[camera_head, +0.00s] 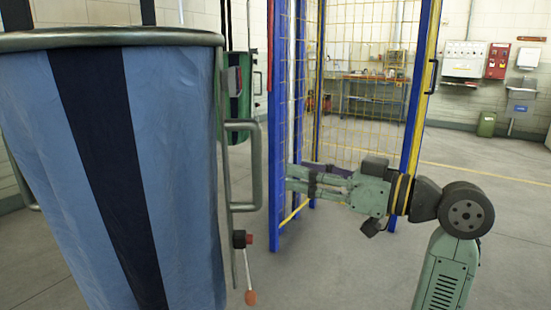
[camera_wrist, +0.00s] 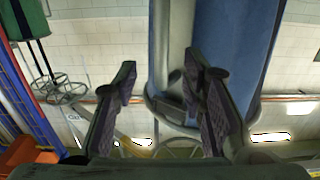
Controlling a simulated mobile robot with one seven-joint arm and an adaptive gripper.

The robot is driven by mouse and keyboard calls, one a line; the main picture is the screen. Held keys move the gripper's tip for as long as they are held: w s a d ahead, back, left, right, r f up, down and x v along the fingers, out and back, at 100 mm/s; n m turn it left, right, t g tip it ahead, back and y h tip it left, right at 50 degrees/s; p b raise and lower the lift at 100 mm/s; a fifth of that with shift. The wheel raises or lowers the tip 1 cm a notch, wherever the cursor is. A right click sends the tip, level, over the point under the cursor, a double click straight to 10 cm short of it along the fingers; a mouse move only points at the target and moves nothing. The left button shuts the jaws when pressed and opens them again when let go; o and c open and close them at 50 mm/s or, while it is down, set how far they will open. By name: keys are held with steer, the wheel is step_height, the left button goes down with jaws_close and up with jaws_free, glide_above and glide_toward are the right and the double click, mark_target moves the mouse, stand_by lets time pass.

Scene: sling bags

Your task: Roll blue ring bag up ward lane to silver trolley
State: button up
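The blue ring bag (camera_head: 175,140), with a dark stripe and a metal ring (camera_head: 120,38) around its top, fills the left of the head view. A metal loop handle (camera_head: 257,165) stands out from its right side. My gripper (camera_head: 289,178) points left towards this handle and appears a little to its right. In the wrist view, my gripper (camera_wrist: 160,68) has its fingers apart, with nothing clearly held between them. The blue bag (camera_wrist: 238,50) shows there beyond the fingers. I cannot make out a silver trolley.
A blue-framed, yellow mesh screen (camera_head: 362,80) stands close behind my arm. A green bag (camera_head: 236,85) hangs farther back. A lever with red ends (camera_head: 249,270) is below the handle. Open floor (camera_head: 480,160) lies at the right; a workbench (camera_head: 372,95) is at the back.

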steer(key=p+x, duration=0.2)
steer(key=x, duration=0.8)
steer(key=shift+w+a, duration=0.15)
steer(key=shift+a, duration=0.15)
steer(key=shift+c, duration=0.2)
jaws_close()
